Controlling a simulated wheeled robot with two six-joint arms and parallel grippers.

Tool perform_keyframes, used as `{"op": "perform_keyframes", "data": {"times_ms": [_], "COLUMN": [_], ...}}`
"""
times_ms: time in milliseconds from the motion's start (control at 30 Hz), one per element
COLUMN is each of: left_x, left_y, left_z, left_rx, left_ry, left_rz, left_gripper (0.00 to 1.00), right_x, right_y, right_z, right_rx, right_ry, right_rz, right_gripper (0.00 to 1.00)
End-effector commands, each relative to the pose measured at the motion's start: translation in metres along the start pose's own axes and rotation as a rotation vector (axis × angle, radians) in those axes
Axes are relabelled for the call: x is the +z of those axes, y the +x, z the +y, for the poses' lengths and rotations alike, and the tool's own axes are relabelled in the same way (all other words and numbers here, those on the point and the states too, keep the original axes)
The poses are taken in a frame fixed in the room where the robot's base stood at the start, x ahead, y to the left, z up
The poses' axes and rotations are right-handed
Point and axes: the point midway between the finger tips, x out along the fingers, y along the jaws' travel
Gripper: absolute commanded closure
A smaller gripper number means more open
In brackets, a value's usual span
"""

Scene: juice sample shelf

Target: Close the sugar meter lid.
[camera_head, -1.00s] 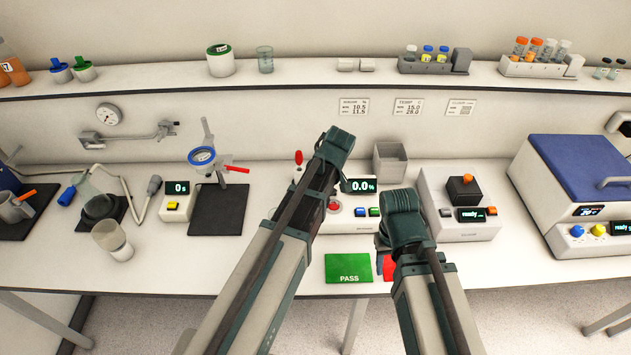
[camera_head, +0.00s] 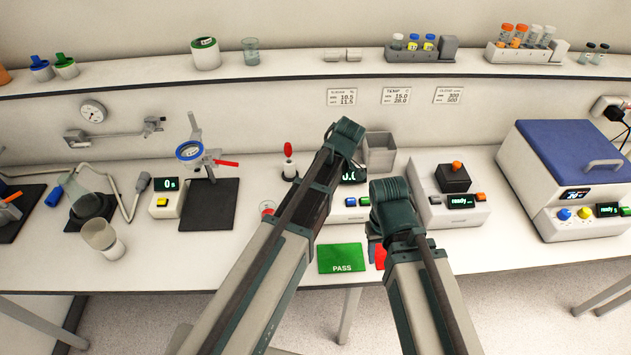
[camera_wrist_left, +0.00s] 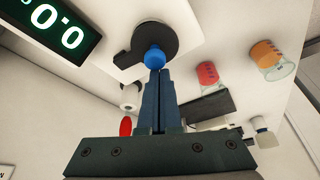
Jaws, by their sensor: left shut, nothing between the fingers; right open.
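The sugar meter (camera_head: 350,215) is a white box in the middle of the bench, partly hidden behind my left arm. Its green 0.0 display (camera_wrist_left: 62,25) shows in the left wrist view. There the dark round lid (camera_wrist_left: 143,38) with a blue knob (camera_wrist_left: 153,56) appears over the white top; whether it sits flush I cannot tell. My left gripper (camera_wrist_left: 157,78) is shut and empty, its tips right at the knob; contact is unclear. In the head view my left arm hides it. My right gripper (camera_head: 373,248) is open near the bench's front edge, by the red pad (camera_head: 380,258).
A green PASS pad (camera_head: 342,258) lies in front of the meter. A grey bin (camera_head: 380,153) stands behind it, and a white device with a ready display (camera_head: 450,205) stands to its right. A red-topped item (camera_head: 288,150) stands at its back left.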

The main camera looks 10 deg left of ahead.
Motion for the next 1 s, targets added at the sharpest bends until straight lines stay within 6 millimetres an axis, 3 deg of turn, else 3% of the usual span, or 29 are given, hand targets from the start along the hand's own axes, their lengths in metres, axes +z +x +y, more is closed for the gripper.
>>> {"op": "perform_keyframes", "data": {"times_ms": [767,1000], "left_x": [0.002,-0.012], "left_y": [-0.001,0.001], "left_z": [0.0,-0.005], "left_rx": [0.0,0.0], "left_ry": [0.001,0.001], "left_rz": [0.0,0.0], "left_gripper": [1.0,1.0], "right_x": [0.0,0.0], "right_y": [0.0,-0.003], "right_z": [0.0,0.0], "right_rx": [0.0,0.0], "right_ry": [0.0,0.0], "right_rz": [0.0,0.0], "right_gripper": [0.5,0.5]}}
